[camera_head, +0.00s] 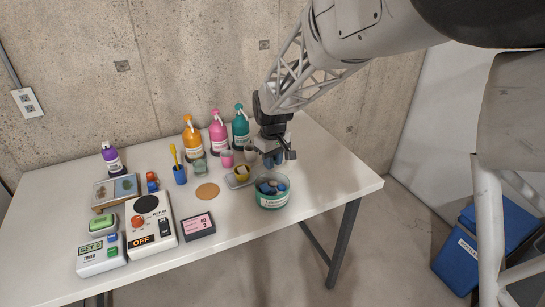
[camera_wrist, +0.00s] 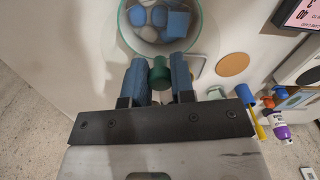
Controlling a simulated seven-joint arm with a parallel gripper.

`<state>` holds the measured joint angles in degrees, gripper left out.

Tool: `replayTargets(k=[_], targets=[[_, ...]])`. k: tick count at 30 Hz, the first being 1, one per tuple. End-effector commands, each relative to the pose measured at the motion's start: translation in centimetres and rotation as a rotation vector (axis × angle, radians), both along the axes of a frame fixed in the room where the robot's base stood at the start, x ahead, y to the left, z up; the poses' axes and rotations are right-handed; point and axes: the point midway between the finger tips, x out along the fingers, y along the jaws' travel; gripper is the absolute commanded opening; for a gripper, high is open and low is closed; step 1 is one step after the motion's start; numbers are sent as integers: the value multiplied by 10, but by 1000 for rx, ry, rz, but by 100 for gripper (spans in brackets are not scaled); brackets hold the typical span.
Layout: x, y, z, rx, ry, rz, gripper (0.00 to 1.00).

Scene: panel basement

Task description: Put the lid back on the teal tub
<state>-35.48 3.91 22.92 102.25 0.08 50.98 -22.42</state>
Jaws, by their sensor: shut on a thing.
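The teal tub (camera_head: 272,200) stands near the table's front edge at the right, with blue and grey pieces inside. It also shows at the top of the wrist view (camera_wrist: 198,28), its teal rim round the pieces. My gripper (camera_head: 273,162) is above and just behind the tub in the head view. In the wrist view its blue fingers are shut on a dark green knob (camera_wrist: 160,74), seemingly the lid's handle. The knob appears beside the tub's rim, not over its middle. I cannot clearly make out the lid's disc; it may be clear or hidden.
A small tray with a yellow thing (camera_head: 241,173) is left of the tub, and a brown coaster (camera_head: 207,191) beyond it. Pink (camera_head: 226,158) and grey cups and orange, pink and teal pump bottles (camera_head: 240,127) stand behind. Devices fill the left side. Table right of the tub is clear.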

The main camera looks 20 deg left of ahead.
Motion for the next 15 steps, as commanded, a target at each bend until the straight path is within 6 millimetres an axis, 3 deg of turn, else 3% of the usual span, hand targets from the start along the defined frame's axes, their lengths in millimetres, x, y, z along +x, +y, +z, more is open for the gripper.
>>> replayTargets(k=[15], targets=[[0, 0, -35, 0, 0, 0, 0]])
